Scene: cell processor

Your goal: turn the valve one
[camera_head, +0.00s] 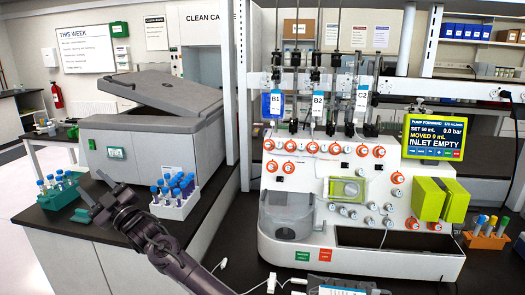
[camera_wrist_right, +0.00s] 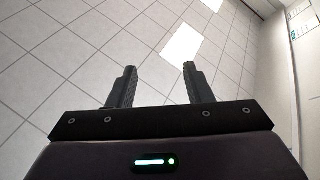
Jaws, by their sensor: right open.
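The cell processor (camera_head: 305,240) is a white machine on the dark bench at the right of the head view. Its front carries an upper row of orange-ringed valve knobs (camera_head: 312,148) and more knobs lower down; I cannot read which one is valve one. My right gripper (camera_head: 95,188) is left of the machine, near the bench with tube racks, and well apart from the knobs. It is open and empty; in the right wrist view its two fingers (camera_wrist_right: 160,68) stand apart over tiled floor. My left gripper is not in view.
A grey centrifuge (camera_head: 150,140) with a raised lid stands on the left bench. A white rack (camera_head: 174,207) and a green rack (camera_head: 60,192) of blue-capped tubes stand close to my right gripper. A display (camera_head: 435,138) reads "INLET EMPTY". An orange tube rack (camera_head: 485,240) is at the right.

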